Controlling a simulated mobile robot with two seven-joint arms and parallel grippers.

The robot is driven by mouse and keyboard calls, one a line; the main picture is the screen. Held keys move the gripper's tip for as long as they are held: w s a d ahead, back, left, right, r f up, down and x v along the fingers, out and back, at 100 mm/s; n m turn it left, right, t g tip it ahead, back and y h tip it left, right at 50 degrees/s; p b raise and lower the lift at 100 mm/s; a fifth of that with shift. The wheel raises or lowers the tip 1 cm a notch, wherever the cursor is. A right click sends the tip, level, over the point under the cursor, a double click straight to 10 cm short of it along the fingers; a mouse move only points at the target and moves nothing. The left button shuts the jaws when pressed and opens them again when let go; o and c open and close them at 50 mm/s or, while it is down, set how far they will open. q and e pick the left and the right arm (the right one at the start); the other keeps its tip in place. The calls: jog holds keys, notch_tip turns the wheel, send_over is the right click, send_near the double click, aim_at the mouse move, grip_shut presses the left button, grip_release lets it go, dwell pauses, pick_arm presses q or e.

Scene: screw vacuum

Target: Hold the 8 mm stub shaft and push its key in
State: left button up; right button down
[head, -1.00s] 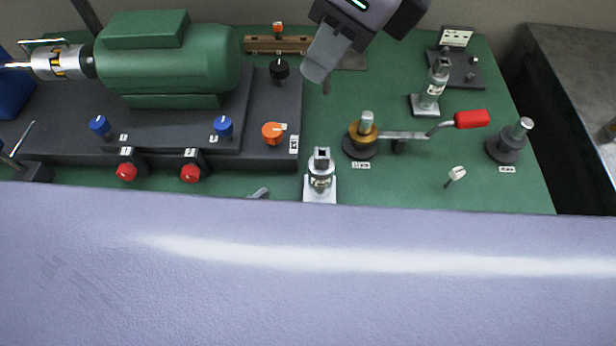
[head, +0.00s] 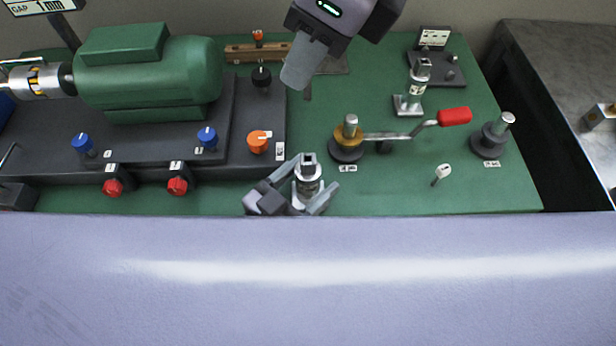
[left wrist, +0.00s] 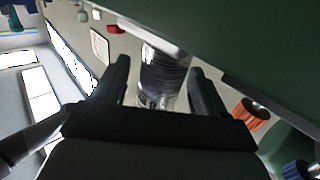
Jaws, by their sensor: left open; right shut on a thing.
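An upright silver cylinder with a dark square opening in its top (head: 308,178) stands near the table's front edge and seems to be the stub shaft; its size mark is unreadable. My left gripper (head: 312,202) is open, with a finger on each side of it. The left wrist view shows the ribbed metal cylinder (left wrist: 165,72) between the two apart fingers (left wrist: 160,92). My right gripper (head: 294,85) is at the top middle, above the table. It is shut on a small thin grey piece (head: 307,92), possibly the key, mostly hidden by the fingers.
A brass-collared post (head: 348,135), a red-handled lever (head: 454,116) and a dark-based post (head: 490,140) stand right. A green motor (head: 150,75) and several knobs fill the left. A small white-headed piece (head: 442,172) lies front right.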

aim_at(311, 89)
pick_arm(q)
grip_shut()
pick_arm(e)
jog(key=shift+f+n+g, duration=0.9)
jog(key=shift+f+n, duration=1.4)
jog(key=shift+f, duration=0.35)
